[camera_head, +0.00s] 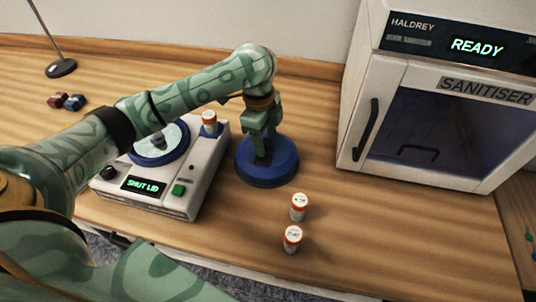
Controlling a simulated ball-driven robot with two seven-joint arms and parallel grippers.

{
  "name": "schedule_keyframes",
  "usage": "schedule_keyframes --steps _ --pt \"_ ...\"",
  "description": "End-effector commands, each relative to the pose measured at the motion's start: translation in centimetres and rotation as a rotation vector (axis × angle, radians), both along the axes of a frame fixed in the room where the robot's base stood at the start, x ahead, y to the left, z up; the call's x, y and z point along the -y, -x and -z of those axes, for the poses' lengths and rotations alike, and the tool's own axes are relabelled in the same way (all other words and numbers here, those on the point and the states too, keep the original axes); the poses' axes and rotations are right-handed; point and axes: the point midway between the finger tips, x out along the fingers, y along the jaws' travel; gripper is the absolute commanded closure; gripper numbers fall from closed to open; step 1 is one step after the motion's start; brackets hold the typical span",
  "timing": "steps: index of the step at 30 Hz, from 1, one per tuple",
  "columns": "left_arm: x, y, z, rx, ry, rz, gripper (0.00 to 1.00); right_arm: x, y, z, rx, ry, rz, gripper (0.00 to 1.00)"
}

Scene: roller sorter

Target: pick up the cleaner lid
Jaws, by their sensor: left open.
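The cleaner lid (268,178) is a round blue disc lying on the wooden table, just right of the cleaner. The cleaner (180,200) is a white box with a round blue-rimmed opening, a green button and a display reading "SHUT LID". My left gripper (262,150) points down over the middle of the lid. Its jaws are open, with the fingertips at or close to a dark part at the lid's centre. I cannot tell whether they touch it. My left arm hides part of the cleaner. My right gripper is out of view.
A white sanitiser (420,125) reading "READY" stands at the right. Two orange vials with white caps stand in front, a rear one (299,207) and a nearer one (293,239). Another vial (209,123) sits on the cleaner. Small dark red and blue pieces (66,102) lie far left.

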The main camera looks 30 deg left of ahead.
Motion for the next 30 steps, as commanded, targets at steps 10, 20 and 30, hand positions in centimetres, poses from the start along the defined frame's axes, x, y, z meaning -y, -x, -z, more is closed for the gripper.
schedule_keyframes --steps 10,20,30 --pt "0.0 0.0 0.1 0.002 0.0 0.001 0.83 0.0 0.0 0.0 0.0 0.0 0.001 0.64" --pt "0.0 0.0 0.0 0.002 0.0 0.001 1.0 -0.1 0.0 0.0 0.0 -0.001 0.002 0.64" --pt "-0.2 0.2 -4.4 0.007 -0.002 0.0 1.0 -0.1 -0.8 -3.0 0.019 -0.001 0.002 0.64"
